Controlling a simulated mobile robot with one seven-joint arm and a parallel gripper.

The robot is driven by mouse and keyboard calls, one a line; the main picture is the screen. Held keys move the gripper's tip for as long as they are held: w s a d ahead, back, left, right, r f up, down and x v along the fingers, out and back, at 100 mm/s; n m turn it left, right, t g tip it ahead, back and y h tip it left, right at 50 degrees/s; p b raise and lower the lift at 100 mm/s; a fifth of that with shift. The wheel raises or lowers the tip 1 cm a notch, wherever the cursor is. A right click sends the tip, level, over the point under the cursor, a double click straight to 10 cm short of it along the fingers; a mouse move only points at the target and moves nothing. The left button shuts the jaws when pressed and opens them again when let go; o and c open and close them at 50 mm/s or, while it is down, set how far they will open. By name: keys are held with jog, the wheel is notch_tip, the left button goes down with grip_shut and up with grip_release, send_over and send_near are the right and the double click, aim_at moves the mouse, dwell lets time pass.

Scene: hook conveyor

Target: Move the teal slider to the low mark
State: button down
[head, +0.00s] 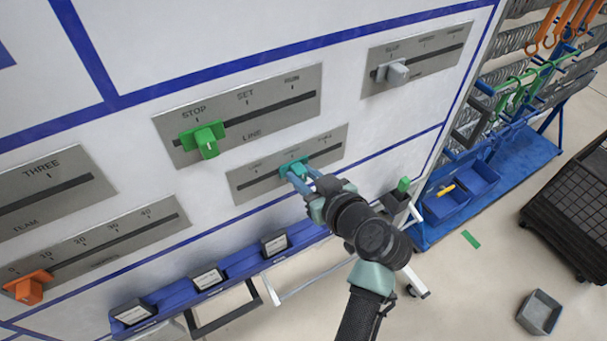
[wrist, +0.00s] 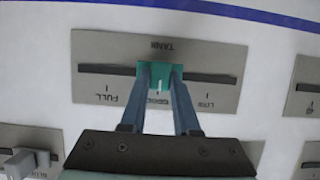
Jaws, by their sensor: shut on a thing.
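The teal slider (head: 294,167) sits in the slot of a grey plate (head: 240,184) on the white wall panel. In the wrist view the slider (wrist: 160,70) is at the middle mark of the plate, which appears upside down there. The low mark (wrist: 208,93) is to the right in the wrist view, and the FULL mark to the left. In the head view the low end is on the left. My gripper (head: 301,173) is shut on the slider, with a blue finger on each side; it also shows in the wrist view (wrist: 162,80). The fingers partly hide the middle label.
A green slider (head: 206,140) is on the plate above, at STOP. A grey slider (head: 394,72) is at upper right and an orange one (head: 28,287) at lower left. A blue rail (head: 240,265) runs below.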

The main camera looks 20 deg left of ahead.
jog(key=s+a, duration=0.1)
jog(key=s, duration=0.1)
jog(key=s+a, duration=0.4)
jog(key=shift+s, duration=0.1)
jog(key=c, duration=0.6)
grip_release()
jog(key=shift+s, duration=0.15)
jog(key=shift+c, duration=0.2)
jog(key=shift+d, duration=0.1)
jog(key=shift+d+r, duration=0.1)
jog(key=shift+d, duration=0.1)
jog(key=b+v, duration=0.3)
jog(key=v, duration=0.9)
jog(key=shift+s+b, duration=0.25)
jog(key=shift+b, duration=0.15)
jog(key=shift+d, duration=0.1)
